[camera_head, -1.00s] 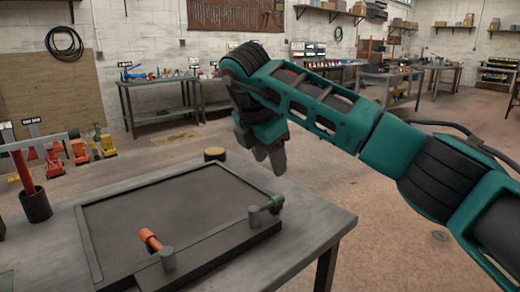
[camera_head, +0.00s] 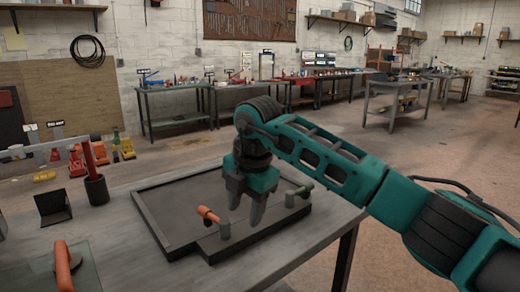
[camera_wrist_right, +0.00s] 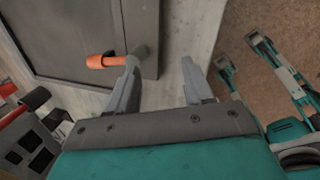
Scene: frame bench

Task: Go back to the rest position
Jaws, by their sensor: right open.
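My right gripper (camera_head: 246,214) is open and empty, pointing down in front of the dark frame (camera_head: 168,243) on the grey bench. My left gripper does not show.
A black cup (camera_head: 96,190) with a red-handled tool and a black stand (camera_head: 53,207) are on the bench's left. An orange handle (camera_head: 63,268) on a dark green board is at the near left. Bare floor (camera_head: 400,150) lies right of the bench.

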